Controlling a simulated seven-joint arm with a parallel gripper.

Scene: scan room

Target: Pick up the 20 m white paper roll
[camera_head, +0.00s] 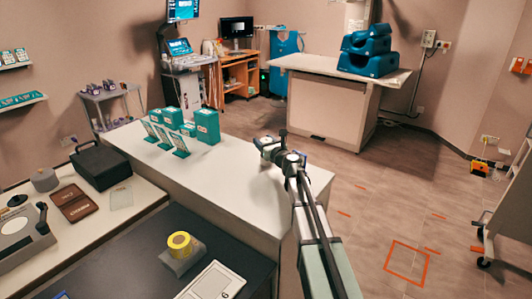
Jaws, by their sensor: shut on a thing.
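My gripper (266,147) is at the end of my arm, above or at the right part of the white counter (240,178). It is small in the view and its fingers are hard to make out. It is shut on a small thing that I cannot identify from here. I cannot make out a white paper roll for certain. A yellow roll (179,241) sits on a grey block on the dark surface in the foreground.
Teal boxes (207,127) and several small teal stands (178,146) stand on the counter's left part. A black case (101,165) is at left. A white-topped table (318,65) with blue cushions (368,55) is behind.

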